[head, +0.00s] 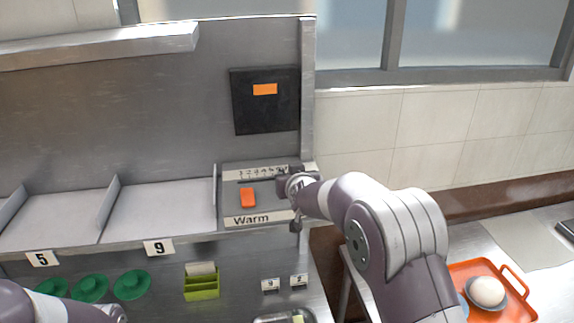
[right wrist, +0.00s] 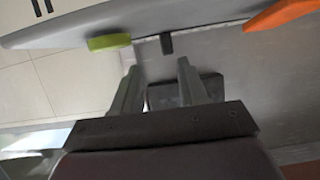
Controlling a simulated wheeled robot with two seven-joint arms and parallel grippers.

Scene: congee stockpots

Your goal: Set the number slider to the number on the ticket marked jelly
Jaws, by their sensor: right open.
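The number slider panel (head: 232,180), marked "Warm", stands at the right end of the steel counter in the head view. A row of numbers runs along its top, too small to read fully. An orange block (head: 247,197) sits on its face. My right gripper (head: 284,187) is at the panel's right end and hides part of it. In the right wrist view its fingers (right wrist: 157,68) are apart and empty, with a small dark nub (right wrist: 167,43) just beyond them; I cannot tell whether they touch. No ticket readable as jelly shows. My left gripper is out of view.
Number cards 5 (head: 41,258) and 9 (head: 158,248) hang on the counter's front edge. Below are green lids (head: 131,285), a green holder (head: 202,287) and small cards (head: 270,284). A black board (head: 265,112) hangs above. An orange tray (head: 513,310) is at right.

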